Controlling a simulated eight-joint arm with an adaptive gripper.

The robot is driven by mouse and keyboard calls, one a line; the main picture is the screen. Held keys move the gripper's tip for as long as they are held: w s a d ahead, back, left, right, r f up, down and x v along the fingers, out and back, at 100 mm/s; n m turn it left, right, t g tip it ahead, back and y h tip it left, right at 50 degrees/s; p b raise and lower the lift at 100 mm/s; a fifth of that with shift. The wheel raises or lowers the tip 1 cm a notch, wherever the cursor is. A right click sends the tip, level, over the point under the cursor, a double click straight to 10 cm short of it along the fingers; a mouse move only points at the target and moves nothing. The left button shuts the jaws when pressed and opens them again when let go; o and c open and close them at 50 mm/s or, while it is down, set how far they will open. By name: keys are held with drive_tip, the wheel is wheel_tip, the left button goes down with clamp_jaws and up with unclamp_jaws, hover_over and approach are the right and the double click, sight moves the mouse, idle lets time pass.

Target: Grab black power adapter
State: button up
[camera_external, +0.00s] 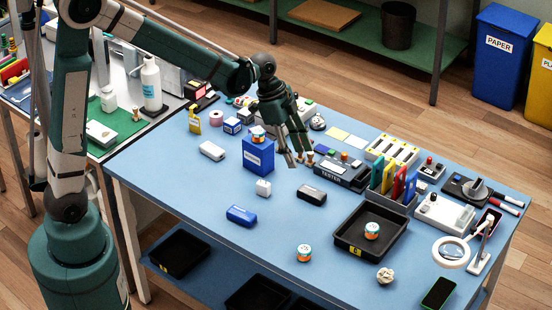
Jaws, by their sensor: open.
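A small black block with rounded edges (312,195), which looks like the black power adapter, lies on the blue table top right of the white cube-shaped adapter (263,187). Its finer details are too small to tell. My gripper (298,159) points down above the table, open, with nothing visible between its fingers. In the picture it is above and slightly left of the black block, apart from it. The gripper hides part of the table behind it.
A blue box (258,156) with a small jar on top stands left of my gripper. The black tester (343,174) is to the right. A black tray (350,239) holds another jar. A blue block (241,215) lies in front. The front middle of the table is mostly clear.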

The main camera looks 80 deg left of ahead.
drive_tip(key=m+h+b, duration=0.1)
drive_tip(key=m+b, duration=0.1)
drive_tip(key=b, duration=0.1)
approach(311, 192)
drive_tip(key=shift+w+f, duration=0.45)
drive_tip(key=shift+w+d+f+g+b, duration=0.15)
drive_tip(key=shift+w+f+b, duration=0.05)
drive_tip(key=shift+f, duration=0.4)
drive_tip(key=shift+w+d+f+g+b, duration=0.15)
drive_tip(key=shift+f, duration=0.4)
drive_tip(key=shift+f, duration=0.1)
drive_tip(key=shift+b+x, duration=0.5)
drive_tip(key=shift+x, duration=2.05)
drive_tip(key=shift+f, duration=0.15)
drive_tip(key=shift+d, duration=0.1)
drive_tip(key=c, duration=1.1)
